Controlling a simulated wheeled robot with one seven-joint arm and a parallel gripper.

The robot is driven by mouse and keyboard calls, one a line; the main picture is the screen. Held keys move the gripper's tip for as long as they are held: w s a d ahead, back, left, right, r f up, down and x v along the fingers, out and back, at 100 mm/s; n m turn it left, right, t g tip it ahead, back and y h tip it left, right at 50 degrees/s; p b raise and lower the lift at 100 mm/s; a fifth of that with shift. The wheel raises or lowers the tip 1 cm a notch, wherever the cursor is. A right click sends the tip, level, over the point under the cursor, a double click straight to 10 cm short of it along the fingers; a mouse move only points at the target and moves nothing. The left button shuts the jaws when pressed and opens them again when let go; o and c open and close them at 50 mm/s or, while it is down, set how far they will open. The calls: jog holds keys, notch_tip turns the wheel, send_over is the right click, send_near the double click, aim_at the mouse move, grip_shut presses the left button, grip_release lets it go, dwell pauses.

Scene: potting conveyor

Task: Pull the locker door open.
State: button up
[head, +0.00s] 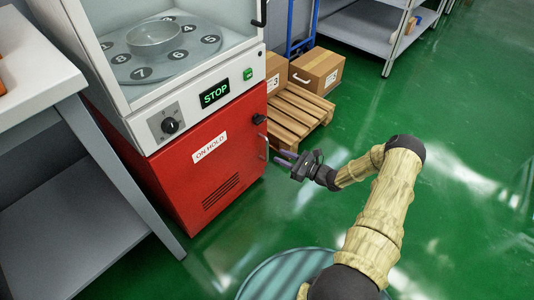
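The red locker door (222,160) forms the lower front of the white machine at the left. It has an "ON HOLD" label (210,147), dark vent slots (221,192) and looks closed. A thin upright handle (265,143) is at its right edge, with a small black latch or knob (259,119) above it. My gripper (282,157) is just right of the handle, fingers pointing left toward it. The two purplish fingers look apart with nothing between them. A small gap seems to separate them from the handle; exact depth is unclear.
Above the door are a STOP display (214,93), a rotary switch (170,125) and a glazed chamber with a numbered turntable (158,60). A grey bench (72,222) stands at left. A wooden pallet (296,118) with cardboard boxes (317,70) is behind my gripper. Green floor (460,150) at right is clear.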

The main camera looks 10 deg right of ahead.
aim_at(267, 161)
jog(key=b+x, duration=0.2)
jog(key=x, duration=0.5)
jog(key=shift+s+a+b, duration=0.1)
jog(key=shift+a+b, duration=0.1)
jog(key=shift+b, duration=0.15)
grip_shut()
